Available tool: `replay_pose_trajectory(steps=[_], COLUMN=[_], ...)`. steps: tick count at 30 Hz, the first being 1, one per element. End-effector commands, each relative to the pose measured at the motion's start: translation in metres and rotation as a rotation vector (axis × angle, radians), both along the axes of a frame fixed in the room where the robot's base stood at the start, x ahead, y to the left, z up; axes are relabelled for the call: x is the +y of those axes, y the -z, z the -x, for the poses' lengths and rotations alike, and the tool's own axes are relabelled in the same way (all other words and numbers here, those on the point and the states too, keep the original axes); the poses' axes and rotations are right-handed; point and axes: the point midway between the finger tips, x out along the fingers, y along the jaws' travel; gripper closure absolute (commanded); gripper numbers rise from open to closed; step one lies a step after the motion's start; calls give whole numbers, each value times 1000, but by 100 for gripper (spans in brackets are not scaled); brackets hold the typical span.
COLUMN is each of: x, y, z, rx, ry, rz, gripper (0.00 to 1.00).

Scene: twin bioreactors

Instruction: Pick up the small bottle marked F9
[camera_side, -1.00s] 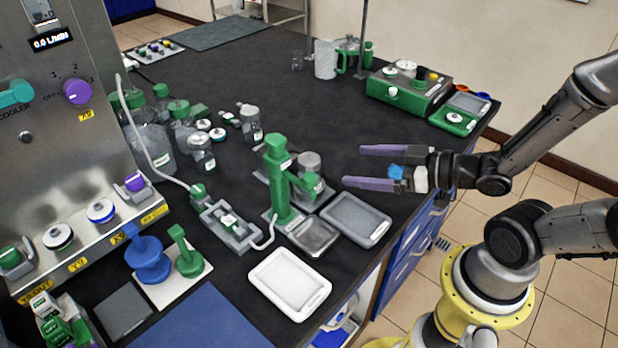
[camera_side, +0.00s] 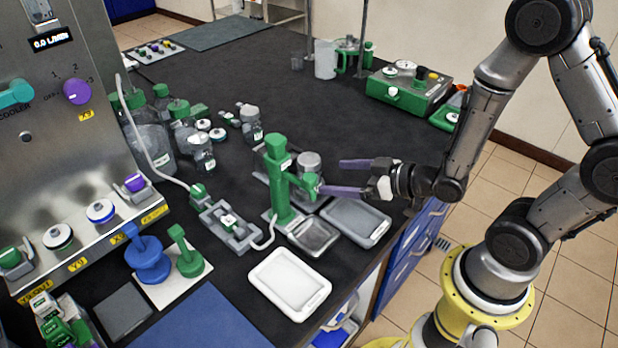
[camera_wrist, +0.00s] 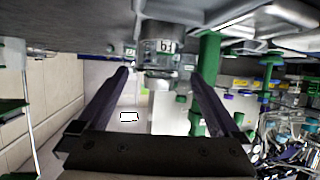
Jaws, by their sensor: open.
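A small clear bottle with a grey cap (camera_side: 309,163) stands behind the green pump stand (camera_side: 277,185) in the side view, its lower part partly hidden. In the wrist view, which looks upside down, a bottle (camera_wrist: 160,58) has a label that reads as F9 turned over. My gripper (camera_side: 331,177) is open and empty, with purple fingers level and pointing left, just right of the bottle. In the wrist view the bottle lies ahead, between the lines of the two fingers (camera_wrist: 159,75). I see no contact.
The green stand is close beside the near finger. A grey tray (camera_side: 356,222) lies below my gripper, and a white tray (camera_side: 289,285) is nearer. Other bottles (camera_side: 203,152) stand further left. A green box (camera_side: 409,92) is at the back right.

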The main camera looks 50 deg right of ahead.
Motion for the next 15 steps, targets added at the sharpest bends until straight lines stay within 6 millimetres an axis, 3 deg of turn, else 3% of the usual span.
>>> replay_pose_trajectory(steps=[8, 15], x=[5, 11], y=[7, 17], z=[-17, -47], rx=[1, 2], ry=[-3, -1], rz=[0, 0], gripper=[0, 0])
